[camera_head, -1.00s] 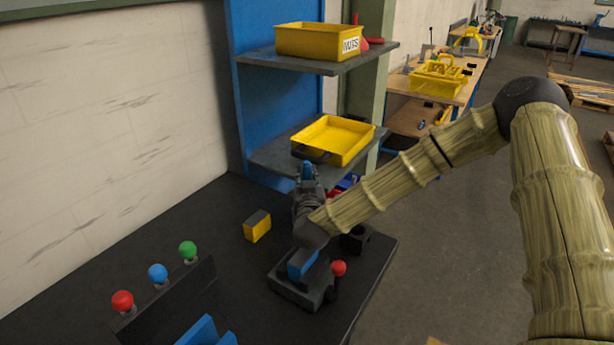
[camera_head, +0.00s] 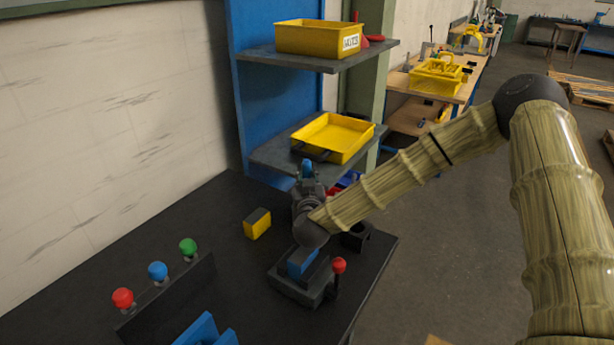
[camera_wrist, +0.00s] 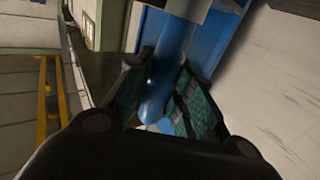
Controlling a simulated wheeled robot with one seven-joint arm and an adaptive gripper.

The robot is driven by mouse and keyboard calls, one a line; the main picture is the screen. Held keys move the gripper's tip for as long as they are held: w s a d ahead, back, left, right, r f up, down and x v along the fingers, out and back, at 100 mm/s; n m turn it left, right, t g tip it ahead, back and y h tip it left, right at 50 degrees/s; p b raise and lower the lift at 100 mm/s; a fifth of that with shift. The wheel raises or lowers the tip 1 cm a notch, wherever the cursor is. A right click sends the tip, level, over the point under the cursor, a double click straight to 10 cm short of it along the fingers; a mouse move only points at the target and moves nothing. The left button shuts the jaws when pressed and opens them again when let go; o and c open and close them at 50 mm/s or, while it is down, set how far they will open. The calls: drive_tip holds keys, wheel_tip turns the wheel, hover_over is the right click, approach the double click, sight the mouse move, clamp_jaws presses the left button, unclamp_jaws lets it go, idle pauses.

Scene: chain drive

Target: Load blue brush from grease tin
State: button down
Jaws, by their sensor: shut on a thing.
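My gripper (camera_head: 307,182) is shut on the blue brush (camera_head: 308,167), above the far part of the dark bench. In the wrist view, my gripper's teal-padded fingers (camera_wrist: 164,68) close around the brush's round blue handle (camera_wrist: 168,62), which runs up to a pale band at the top edge. The bristles are not clear in either view. A dark, open-topped round container (camera_head: 356,238) stands right of my wrist, partly hidden by my arm; I cannot tell whether it is the grease tin.
A yellow tray (camera_head: 340,137) sits on the lower shelf just beyond my gripper. A yellow-and-grey block (camera_head: 257,224) stands to the left. A dark fixture with a blue block (camera_head: 301,262) and red-knobbed lever (camera_head: 339,265) is nearer. Several coloured knobs stand front left.

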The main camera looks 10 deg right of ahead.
sight(307, 160)
drive_tip(key=shift+f, duration=0.6)
idle(1.5)
drive_tip(key=shift+r+p, duration=1.85)
drive_tip(key=shift+r, duration=1.75)
